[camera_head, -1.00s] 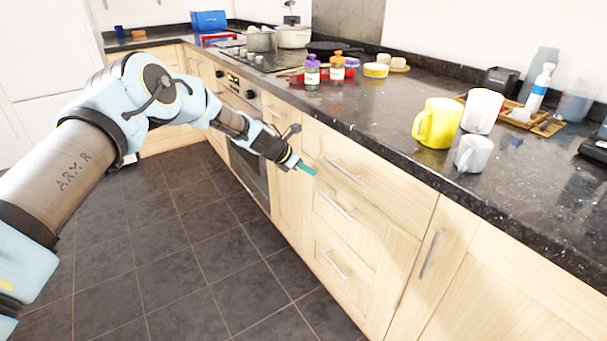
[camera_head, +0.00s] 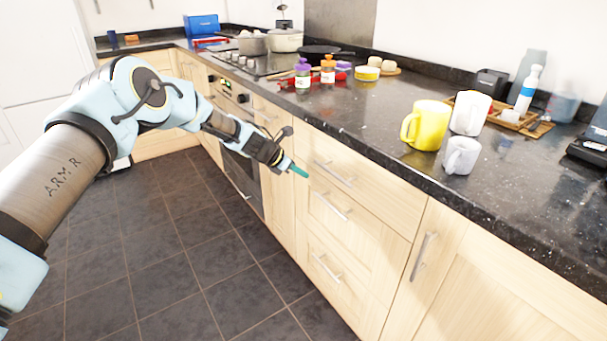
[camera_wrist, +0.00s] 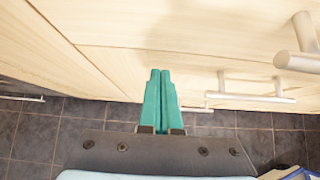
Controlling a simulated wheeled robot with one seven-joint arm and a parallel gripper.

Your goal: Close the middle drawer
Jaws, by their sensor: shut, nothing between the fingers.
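The middle drawer (camera_head: 345,226) is the wide pale wood front in the stack right of the oven. Its bar handle (camera_head: 331,206) is below the top drawer's handle (camera_head: 333,175). The middle drawer looks nearly flush with its neighbours; I cannot tell if a small gap stays. My gripper (camera_head: 299,171) is at the left end of the stack, near the seam between top and middle drawers. In the wrist view, its teal fingers (camera_wrist: 160,75) are together and empty, pointing at the wood front. Contact cannot be told. The middle handle (camera_wrist: 255,90) shows to their right.
The dark countertop (camera_head: 390,115) overhangs the drawers. A yellow mug (camera_head: 427,125) and white mugs stand on it, with jars and a pan further back. The oven (camera_head: 243,170) is left of the stack. The tiled floor (camera_head: 180,260) in front is clear.

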